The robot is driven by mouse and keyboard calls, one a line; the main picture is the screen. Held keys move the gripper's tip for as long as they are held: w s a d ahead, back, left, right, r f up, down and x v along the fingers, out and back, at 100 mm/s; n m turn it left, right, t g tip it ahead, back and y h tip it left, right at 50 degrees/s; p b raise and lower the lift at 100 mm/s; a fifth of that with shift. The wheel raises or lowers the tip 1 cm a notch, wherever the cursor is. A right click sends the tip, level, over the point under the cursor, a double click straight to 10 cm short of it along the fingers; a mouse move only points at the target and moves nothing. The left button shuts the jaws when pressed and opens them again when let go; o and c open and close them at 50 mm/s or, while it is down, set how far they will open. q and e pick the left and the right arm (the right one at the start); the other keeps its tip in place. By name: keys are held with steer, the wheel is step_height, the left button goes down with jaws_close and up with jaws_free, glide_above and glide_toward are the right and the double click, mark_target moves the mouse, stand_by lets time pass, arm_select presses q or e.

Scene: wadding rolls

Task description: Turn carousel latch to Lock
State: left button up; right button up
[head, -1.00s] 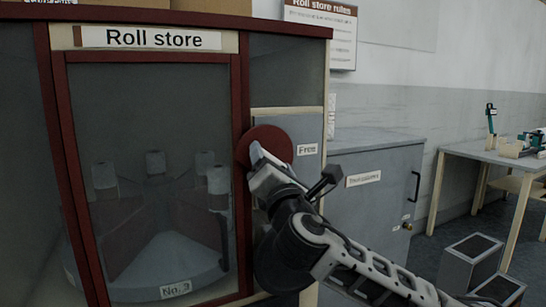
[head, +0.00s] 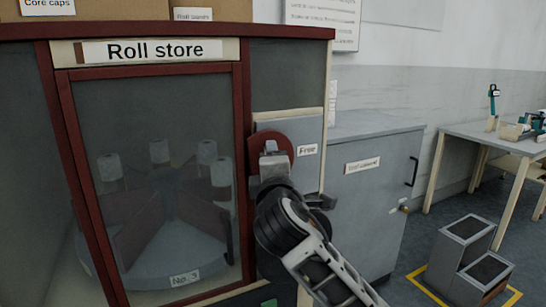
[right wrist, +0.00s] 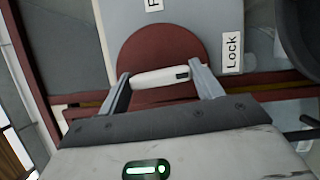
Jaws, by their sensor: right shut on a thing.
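The carousel latch is a dark red disc (head: 283,143) with a pale bar handle, on the grey panel right of the Roll store door. In the right wrist view the handle (right wrist: 160,77) lies across the disc (right wrist: 165,45), its dark-marked end towards the "Lock" label (right wrist: 231,52). The "Free" label (head: 307,150) is right of the disc in the head view, where the "Lock" label is not visible. My right gripper (right wrist: 162,80) is shut on the handle, one finger at each end. My left gripper is not in view.
The glazed Roll store door (head: 150,130) shows the carousel (head: 165,262) with several pale rolls inside. A grey cabinet (head: 365,200) stands close on the right. Beyond it are grey steps (head: 465,245) and a table (head: 475,140).

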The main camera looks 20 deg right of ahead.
steer(key=shift+f+m+p, duration=0.1)
steer(key=shift+m+p, duration=0.25)
steer(key=shift+m, duration=0.15)
steer(key=o, duration=1)
steer(key=shift+s, duration=0.1)
steer(key=v, duration=1.6)
steer(key=shift+r+b, duration=0.3)
steer(key=shift+b, duration=0.1)
